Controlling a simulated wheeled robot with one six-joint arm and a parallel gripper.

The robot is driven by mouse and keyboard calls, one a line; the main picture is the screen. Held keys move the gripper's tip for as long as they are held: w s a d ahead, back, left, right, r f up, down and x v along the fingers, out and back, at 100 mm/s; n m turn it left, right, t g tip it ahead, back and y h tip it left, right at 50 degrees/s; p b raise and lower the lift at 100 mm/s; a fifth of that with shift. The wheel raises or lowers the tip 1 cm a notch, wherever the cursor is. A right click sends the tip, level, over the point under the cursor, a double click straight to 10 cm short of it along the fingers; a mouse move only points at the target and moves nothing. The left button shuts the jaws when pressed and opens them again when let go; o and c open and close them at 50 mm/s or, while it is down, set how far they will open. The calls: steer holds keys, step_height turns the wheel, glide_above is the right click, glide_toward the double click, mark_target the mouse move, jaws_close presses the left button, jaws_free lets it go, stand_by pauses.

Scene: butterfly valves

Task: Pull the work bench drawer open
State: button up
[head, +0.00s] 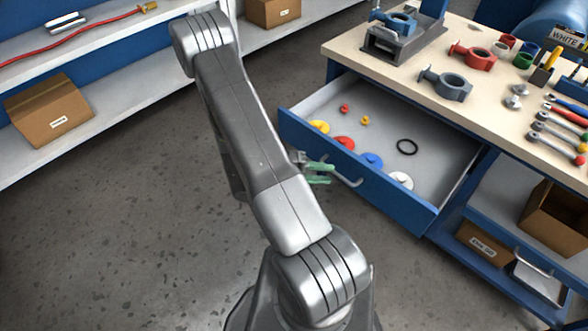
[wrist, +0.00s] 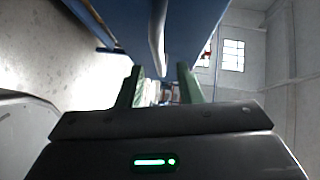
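The blue work bench drawer (head: 400,200) stands pulled well out of the bench, and its grey inside shows in the head view. Its pale bar handle (head: 347,180) is on the drawer front. My gripper (head: 324,173) is beside the handle, with its green fingers pointing towards it. In the wrist view the fingers of my gripper (wrist: 162,82) are apart. The handle (wrist: 157,38) runs as a light bar ahead of the gap between them, with space on both sides. I cannot tell whether a finger touches it.
The bench top (head: 350,50) carries valve bodies, a vise and tools. A lower shelf (head: 491,204) with boxes is at the right. Shelving (head: 120,95) with a cardboard box stands left. The floor (head: 120,240) between is clear.

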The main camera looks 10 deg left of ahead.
mark_target(339, 174)
steer(key=v, duration=0.9)
steer(key=shift+a, duration=0.15)
steer(key=shift+s+r, duration=0.1)
steer(key=x, duration=1.4)
